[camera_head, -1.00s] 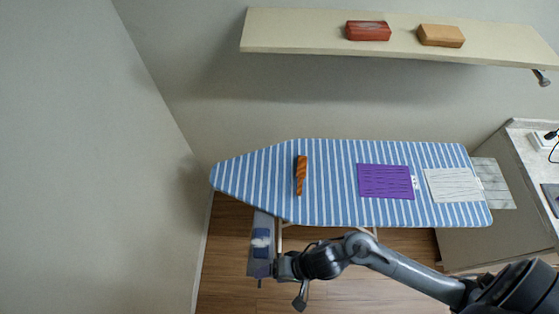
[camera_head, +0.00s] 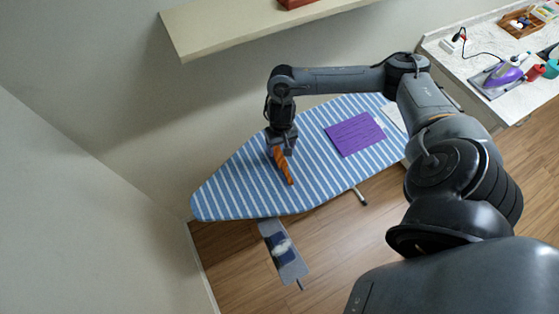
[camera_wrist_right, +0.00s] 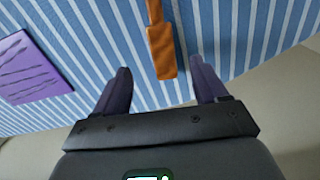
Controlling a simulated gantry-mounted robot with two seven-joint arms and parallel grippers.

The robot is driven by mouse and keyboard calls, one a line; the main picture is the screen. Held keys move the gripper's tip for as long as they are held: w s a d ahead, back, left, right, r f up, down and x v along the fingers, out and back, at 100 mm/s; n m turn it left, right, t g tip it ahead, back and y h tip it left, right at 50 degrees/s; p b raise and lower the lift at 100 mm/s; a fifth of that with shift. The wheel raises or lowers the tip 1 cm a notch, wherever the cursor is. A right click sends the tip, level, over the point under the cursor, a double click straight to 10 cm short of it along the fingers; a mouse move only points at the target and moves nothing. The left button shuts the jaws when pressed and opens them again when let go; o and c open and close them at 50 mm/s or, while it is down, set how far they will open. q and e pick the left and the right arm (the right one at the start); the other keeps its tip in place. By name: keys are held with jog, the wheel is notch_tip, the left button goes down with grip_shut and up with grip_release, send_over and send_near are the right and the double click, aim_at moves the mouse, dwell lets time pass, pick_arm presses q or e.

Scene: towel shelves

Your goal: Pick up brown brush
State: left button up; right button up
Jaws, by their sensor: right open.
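The brown brush (camera_head: 285,171) lies on the blue-and-white striped ironing board (camera_head: 232,187), towards its narrow left end. My right gripper (camera_head: 280,152) points down over the brush's far end, and its wrist hides part of that end. In the right wrist view, the gripper's two fingers (camera_wrist_right: 160,70) are open. The brush's wide end (camera_wrist_right: 162,50) shows in the gap between them, and neither finger visibly touches it. The exact height of the fingers above the board is hard to tell. My left gripper is not in view.
A purple towel (camera_head: 355,134) lies on the board to the right, with a white cloth (camera_head: 393,115) beyond it. A wall shelf (camera_head: 215,34) hangs above. A counter (camera_head: 455,62) with a purple iron (camera_head: 500,75) stands at right. The board's left end is clear.

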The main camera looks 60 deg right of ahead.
aim_at(281, 160)
jog(key=shift+f, duration=1.5)
jog(key=shift+a+f, duration=0.15)
jog(key=shift+f, duration=2.4)
jog(key=shift+c, duration=1.2)
jog(key=c, duration=0.9)
jog(key=shift+r, duration=0.15)
